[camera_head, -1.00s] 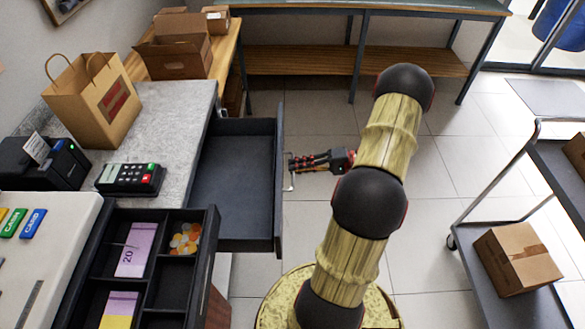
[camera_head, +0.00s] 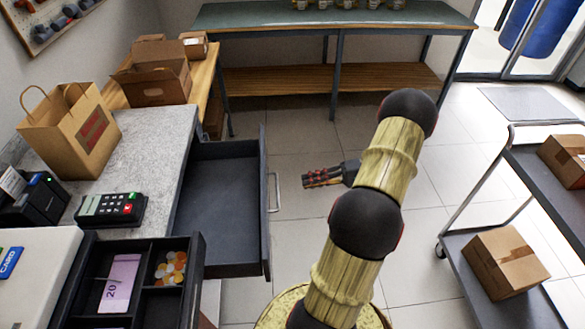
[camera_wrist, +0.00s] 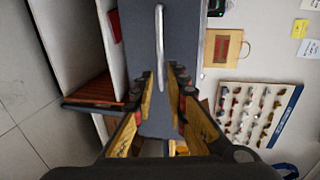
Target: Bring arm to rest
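My gripper (camera_head: 304,179) is out over the tiled floor, to the right of a pulled-out dark drawer (camera_head: 222,205). Its fingers point left toward the drawer's metal handle (camera_head: 276,192), with a gap between them. In the wrist view my gripper (camera_wrist: 160,74) has its two fingers apart with nothing between them. The drawer handle (camera_wrist: 160,45) shows beyond the fingertips, in front of the dark drawer front (camera_wrist: 187,25). The drawer is empty where I can see into it.
A grey counter (camera_head: 150,160) holds a paper bag (camera_head: 70,130) and a card terminal (camera_head: 110,208). A cash tray (camera_head: 191,285) juts out at lower left. A cart (camera_head: 470,262) with cardboard boxes stands at right. A workbench (camera_head: 335,17) is at the back. Floor between is clear.

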